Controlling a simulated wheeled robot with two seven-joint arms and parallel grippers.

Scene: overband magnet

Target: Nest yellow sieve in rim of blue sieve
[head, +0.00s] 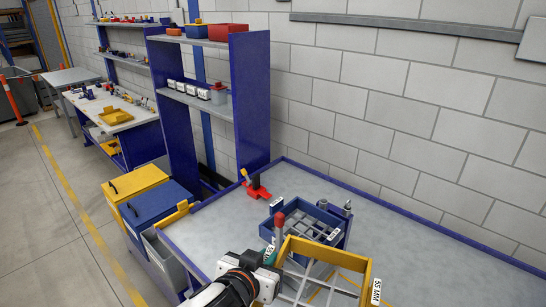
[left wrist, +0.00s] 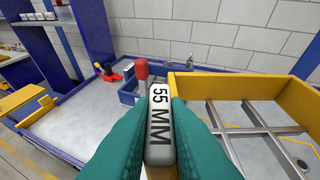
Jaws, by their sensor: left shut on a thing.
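The yellow sieve (head: 328,249) is an open frame with grey crossbars, held at the front of the bench in the head view. It also shows at the right of the left wrist view (left wrist: 235,82). My left gripper (head: 271,256) has its teal fingers shut on the sieve's side grip, marked 55 MM (left wrist: 160,125). The blue sieve (head: 322,212), with a grey grid, is on the bench just behind the yellow one. The yellow sieve is apart from its rim, and partly hides its near side. My right gripper is out of view.
A red-topped post (head: 280,221) stands close beside my left fingers and the blue sieve. A red device with a black and yellow lever (head: 256,187) stands at the bench's back left. The grey bench top (head: 425,250) is clear to the right. A blue shelf (head: 250,100) stands behind left.

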